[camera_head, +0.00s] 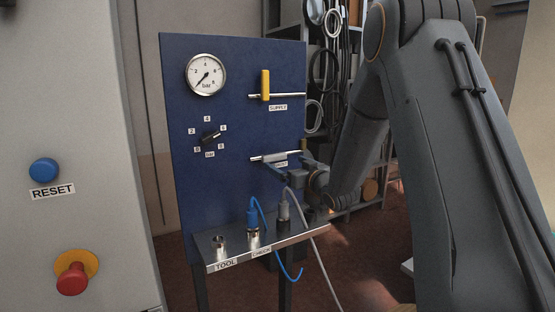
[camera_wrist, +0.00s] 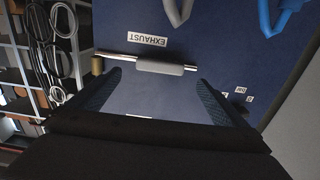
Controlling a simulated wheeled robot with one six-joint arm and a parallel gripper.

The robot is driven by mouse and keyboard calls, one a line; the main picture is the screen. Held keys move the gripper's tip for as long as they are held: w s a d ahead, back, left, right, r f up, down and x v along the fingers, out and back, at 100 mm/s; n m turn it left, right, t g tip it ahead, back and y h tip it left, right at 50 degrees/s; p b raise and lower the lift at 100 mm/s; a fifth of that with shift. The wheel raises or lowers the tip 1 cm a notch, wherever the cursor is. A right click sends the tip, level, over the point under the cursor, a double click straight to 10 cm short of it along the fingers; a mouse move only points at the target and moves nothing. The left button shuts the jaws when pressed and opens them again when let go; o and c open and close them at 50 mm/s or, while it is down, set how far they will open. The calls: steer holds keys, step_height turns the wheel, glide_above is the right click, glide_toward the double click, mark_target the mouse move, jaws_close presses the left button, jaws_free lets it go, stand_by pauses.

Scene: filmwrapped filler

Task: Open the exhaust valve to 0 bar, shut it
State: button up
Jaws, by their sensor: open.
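The exhaust valve's grey handle (camera_head: 274,157) is on the lower pipe of the blue panel (camera_head: 240,190). In the wrist view the handle (camera_wrist: 160,67) lies along its pipe, beside the EXHAUST label (camera_wrist: 147,39). My gripper (camera_wrist: 159,79) is open and empty, its fingers spread to either side of the handle, just short of it or level with it; contact cannot be told. In the head view my gripper (camera_head: 289,170) is at the handle, partly hidden by my wrist. The pressure gauge (camera_head: 206,74) has its needle pointing to the lower left, near the low end.
A yellow supply handle (camera_head: 265,84) stands across the upper pipe. A black knob (camera_head: 210,137) is on the panel. A shelf (camera_head: 240,247) below holds blue (camera_head: 253,218) and grey (camera_head: 283,210) hose plugs. RESET (camera_head: 44,171) and red (camera_head: 72,279) buttons are at left.

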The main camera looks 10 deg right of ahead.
mark_target(276, 158)
steer(key=p+x, duration=0.2)
steer(key=x, duration=0.5)
steer(key=shift+w, duration=0.1)
steer(key=c, duration=1.5)
